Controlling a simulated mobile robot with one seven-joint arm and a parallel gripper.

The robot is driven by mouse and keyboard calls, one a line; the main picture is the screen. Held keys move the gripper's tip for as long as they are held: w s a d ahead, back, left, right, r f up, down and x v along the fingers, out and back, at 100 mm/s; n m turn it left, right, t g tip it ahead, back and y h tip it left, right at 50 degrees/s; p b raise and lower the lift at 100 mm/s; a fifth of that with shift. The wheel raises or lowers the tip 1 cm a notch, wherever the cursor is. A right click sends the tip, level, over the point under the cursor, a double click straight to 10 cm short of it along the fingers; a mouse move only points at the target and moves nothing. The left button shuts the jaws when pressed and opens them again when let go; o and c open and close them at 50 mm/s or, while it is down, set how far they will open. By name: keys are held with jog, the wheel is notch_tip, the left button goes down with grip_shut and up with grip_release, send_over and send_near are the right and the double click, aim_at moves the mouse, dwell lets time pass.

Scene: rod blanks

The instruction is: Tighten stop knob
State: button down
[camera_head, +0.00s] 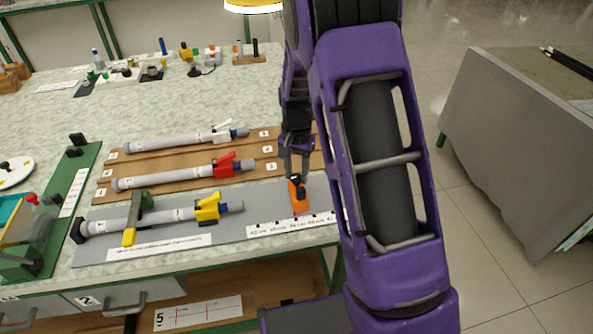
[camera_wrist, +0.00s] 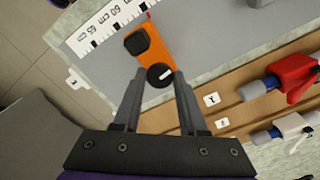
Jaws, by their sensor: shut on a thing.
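The orange stop (camera_head: 299,200) stands on the grey measuring board (camera_head: 265,205) near its right end, beside the printed scale. In the wrist view the orange stop (camera_wrist: 183,108) carries a black round knob (camera_wrist: 159,73) with a pale mark on it, and a second black part on its upper end. My gripper (camera_head: 297,176) reaches down to the stop. In the wrist view its two fingers (camera_wrist: 161,77) lie on either side of the round knob and are shut on it.
A grey rod with a yellow clamp (camera_head: 208,208) lies on the measuring board, left of the stop. Rods with a red clamp (camera_head: 224,165) and a white clamp (camera_head: 222,134) lie on brown racks behind. The printed scale (camera_head: 290,225) runs along the board's front edge.

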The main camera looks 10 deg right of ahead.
aim_at(296, 176)
jog(key=shift+m, duration=0.8)
jog(key=shift+c, duration=2.2)
grip_release()
notch_tip(296, 176, up, 18)
jog(key=p, duration=0.2)
jog(key=shift+f, duration=0.25)
jog(key=shift+a, duration=0.1)
